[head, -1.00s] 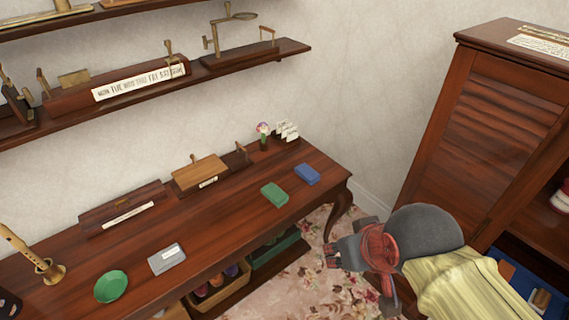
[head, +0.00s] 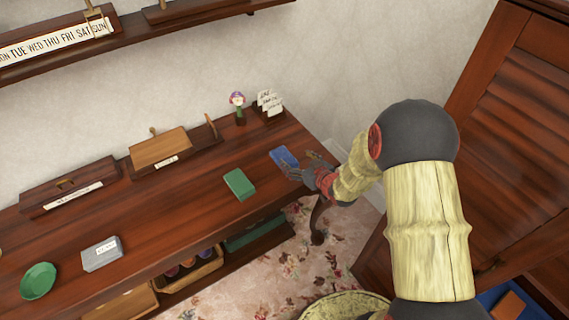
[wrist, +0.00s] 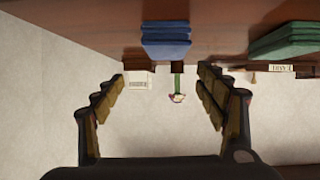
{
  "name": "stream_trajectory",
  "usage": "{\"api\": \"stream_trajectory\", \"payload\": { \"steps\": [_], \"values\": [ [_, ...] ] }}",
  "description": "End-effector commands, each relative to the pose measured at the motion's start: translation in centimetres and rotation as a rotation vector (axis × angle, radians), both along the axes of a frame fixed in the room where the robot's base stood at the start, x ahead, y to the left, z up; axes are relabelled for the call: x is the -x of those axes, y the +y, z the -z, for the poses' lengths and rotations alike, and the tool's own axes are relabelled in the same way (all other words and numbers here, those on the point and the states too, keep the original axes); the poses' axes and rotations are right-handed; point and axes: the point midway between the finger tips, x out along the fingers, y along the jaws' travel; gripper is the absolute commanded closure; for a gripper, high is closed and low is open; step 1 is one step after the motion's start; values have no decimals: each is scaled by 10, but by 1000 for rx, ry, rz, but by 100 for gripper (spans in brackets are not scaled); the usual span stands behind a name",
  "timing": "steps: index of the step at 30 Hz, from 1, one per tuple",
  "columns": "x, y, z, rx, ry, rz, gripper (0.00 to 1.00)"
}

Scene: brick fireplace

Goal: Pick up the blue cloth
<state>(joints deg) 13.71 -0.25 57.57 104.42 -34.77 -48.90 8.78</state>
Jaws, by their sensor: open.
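The blue cloth (head: 284,157) is a small folded block lying flat near the right end of the dark wooden table (head: 120,222). In the wrist view the blue cloth (wrist: 166,38) shows ahead, between the lines of the two fingers and toward the top of the picture. My gripper (head: 293,172) is at the table's right end, close to the cloth and partly covering its near edge in the head view. In the wrist view my gripper (wrist: 160,100) has its fingers spread wide with nothing between them. I cannot tell whether a finger touches the cloth.
A green folded block (head: 239,184) lies left of the cloth. A flower figure (head: 239,108) and a card holder (head: 269,105) stand behind it. A tall cabinet (head: 515,130) stands at right.

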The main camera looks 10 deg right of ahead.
Motion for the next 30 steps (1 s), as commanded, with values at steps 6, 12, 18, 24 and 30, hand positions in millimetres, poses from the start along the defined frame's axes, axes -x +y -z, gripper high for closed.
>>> {"api": "stream_trajectory", "payload": {
  "steps": [6,12,18,24,30],
  "values": [
    [3,11,28,-54,-36,-35,27],
    [-15,18,35,-56,-41,-40,27],
    [-37,20,42,-56,-41,-38,27],
    [-61,25,50,-54,-39,-37,27],
    [-66,26,51,-54,-38,-35,27]
  ]
}}
